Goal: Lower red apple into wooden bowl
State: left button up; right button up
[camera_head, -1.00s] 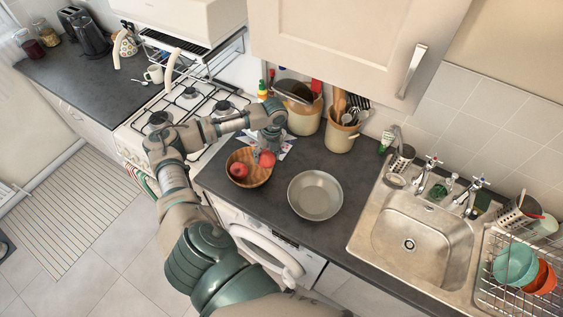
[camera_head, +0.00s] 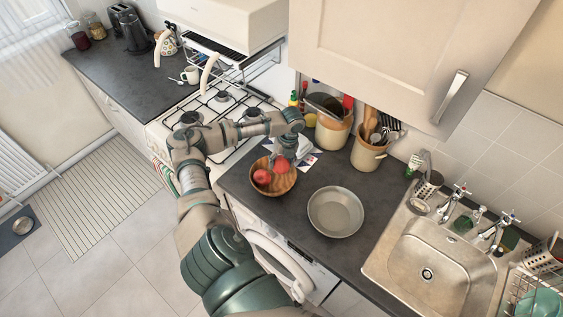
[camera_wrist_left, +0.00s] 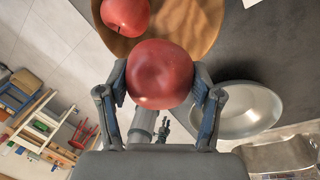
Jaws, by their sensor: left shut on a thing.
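A red apple (camera_wrist_left: 160,74) is between the two fingers of my left gripper (camera_wrist_left: 160,84), which is shut on it. In the head view the held apple (camera_head: 282,165) overlaps the far right part of the wooden bowl (camera_head: 273,194). Whether it touches the bowl is hard to tell. Another red apple (camera_head: 262,177) lies in the left part of the bowl; it also shows in the wrist view (camera_wrist_left: 125,14). My left gripper (camera_head: 282,158) points down from above the bowl. My right gripper is not in view.
A metal dish (camera_head: 336,212) stands on the dark counter right of the bowl. Stoneware jars (camera_head: 334,132) stand behind, with a paper (camera_head: 306,163) in front of them. A gas stove (camera_head: 215,110) is at left and a sink (camera_head: 430,265) at right.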

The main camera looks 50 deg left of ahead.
pick_arm(q)
jog(key=shift+f, duration=0.1)
jog(key=shift+f+b, duration=0.5)
jog(key=shift+f, duration=2.15)
jog(key=shift+f, duration=0.4)
jog(key=shift+f+b, duration=0.5)
jog(key=shift+f, duration=0.9)
jog(key=o, duration=1.3)
jog(key=shift+r, duration=0.1)
